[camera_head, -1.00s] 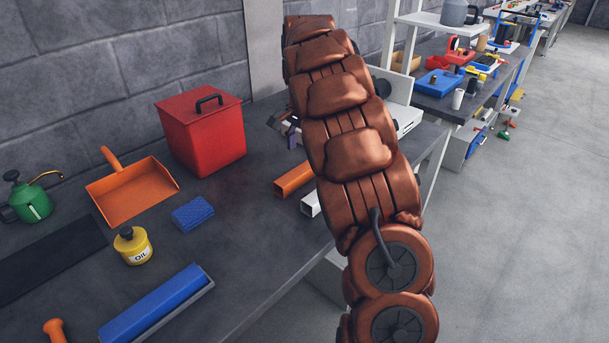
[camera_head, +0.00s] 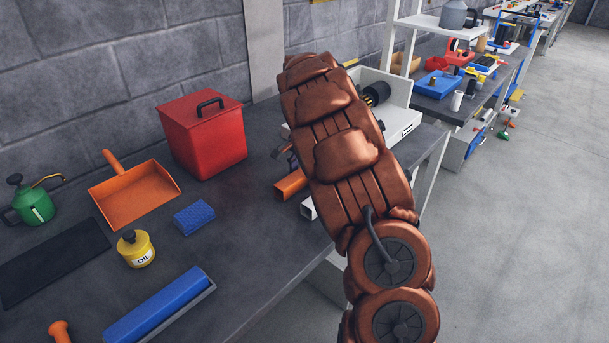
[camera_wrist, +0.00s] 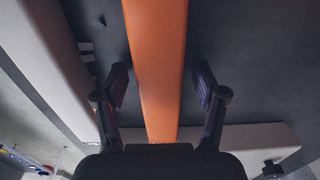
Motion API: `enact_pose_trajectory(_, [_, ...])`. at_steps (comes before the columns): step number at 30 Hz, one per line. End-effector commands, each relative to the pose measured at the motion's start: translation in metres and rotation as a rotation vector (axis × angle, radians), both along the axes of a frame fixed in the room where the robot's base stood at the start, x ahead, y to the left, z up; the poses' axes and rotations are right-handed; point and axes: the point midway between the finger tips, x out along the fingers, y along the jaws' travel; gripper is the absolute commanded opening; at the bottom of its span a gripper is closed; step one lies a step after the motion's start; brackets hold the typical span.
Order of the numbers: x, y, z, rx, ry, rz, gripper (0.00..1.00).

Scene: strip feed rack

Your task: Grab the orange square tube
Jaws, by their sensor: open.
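The orange square tube (camera_head: 291,185) lies on the dark workbench in the head view, with its near end showing and the rest hidden behind my arm. In the wrist view the orange tube (camera_wrist: 157,65) runs from the top edge down between the two fingers of my gripper (camera_wrist: 161,85). The gripper is open, with a finger on each side of the tube and a visible gap to each. In the head view, my gripper is mostly hidden by the arm; a small part of it (camera_head: 284,150) shows left of the arm.
A white square tube (camera_head: 308,208) lies beside the orange one; a pale bar (camera_wrist: 48,60) is at the left in the wrist view. A red lidded bin (camera_head: 203,135), orange dustpan (camera_head: 135,195) and blue sponge (camera_head: 194,217) stand left. A white machine (camera_head: 400,118) is behind my arm.

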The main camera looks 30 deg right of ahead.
Motion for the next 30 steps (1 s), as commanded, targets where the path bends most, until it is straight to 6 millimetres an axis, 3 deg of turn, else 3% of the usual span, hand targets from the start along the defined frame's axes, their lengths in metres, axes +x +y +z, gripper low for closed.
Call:
enact_pose_trajectory(2, [0.0001,0.0000,0.0000,0.000,0.000,0.000,0.69])
enact_pose_trajectory(21, [0.0001,0.0000,0.0002,-0.001,0.000,0.000,0.02])
enact_pose_trajectory(30, [0.0003,0.0001,0.0005,-0.001,0.000,0.000,0.00])
